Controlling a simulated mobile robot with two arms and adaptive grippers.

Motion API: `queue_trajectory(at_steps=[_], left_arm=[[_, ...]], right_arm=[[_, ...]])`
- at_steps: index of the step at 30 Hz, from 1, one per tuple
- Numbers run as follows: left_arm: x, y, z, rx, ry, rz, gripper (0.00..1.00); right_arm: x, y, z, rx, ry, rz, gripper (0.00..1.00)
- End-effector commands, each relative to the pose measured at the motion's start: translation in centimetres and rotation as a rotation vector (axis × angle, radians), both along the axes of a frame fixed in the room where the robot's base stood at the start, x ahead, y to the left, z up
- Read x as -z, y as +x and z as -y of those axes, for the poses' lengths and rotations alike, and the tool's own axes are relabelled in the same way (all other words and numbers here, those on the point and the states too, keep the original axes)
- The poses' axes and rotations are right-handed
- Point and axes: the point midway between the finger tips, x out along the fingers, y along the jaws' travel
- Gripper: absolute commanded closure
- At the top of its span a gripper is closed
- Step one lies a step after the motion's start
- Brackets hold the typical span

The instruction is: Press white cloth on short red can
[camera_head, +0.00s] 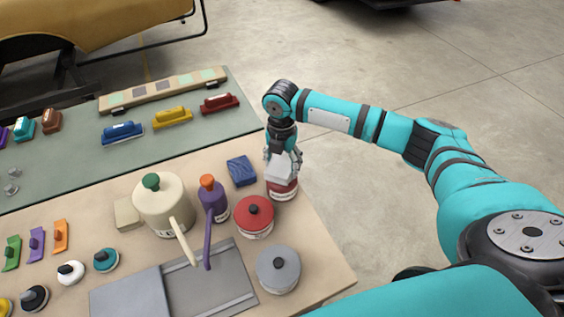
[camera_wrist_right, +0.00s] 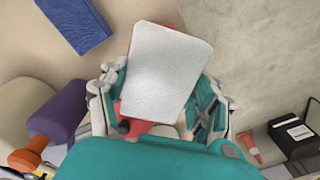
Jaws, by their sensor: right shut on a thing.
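My right gripper (camera_head: 282,158) points down at the right side of the table. It is shut on the white cloth (camera_wrist_right: 165,75), a pale folded block that also shows between the fingers in the head view (camera_head: 279,171). Directly below it stands a short red can (camera_head: 284,188) with a pale band low down. In the right wrist view, the cloth covers most of the can, leaving a red edge at the top. Cloth and can look very close; I cannot tell whether they touch. My left gripper is not in view.
Left of the gripper lies a blue cloth (camera_head: 241,171). Near it stand a purple can (camera_head: 212,207) with an orange knob, a red lidded can (camera_head: 254,217) with a black knob, a grey lidded can (camera_head: 278,270) and a cream can (camera_head: 161,207). The table edge is close on the right.

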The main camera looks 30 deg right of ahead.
Motion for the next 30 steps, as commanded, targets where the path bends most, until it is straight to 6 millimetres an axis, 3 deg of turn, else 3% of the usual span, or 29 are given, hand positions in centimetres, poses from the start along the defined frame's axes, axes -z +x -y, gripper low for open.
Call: queue_trajectory(at_steps=[30], left_arm=[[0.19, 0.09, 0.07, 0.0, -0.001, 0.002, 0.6]], right_arm=[[0.65, 0.02, 0.02, 0.001, -0.001, 0.001, 0.62]])
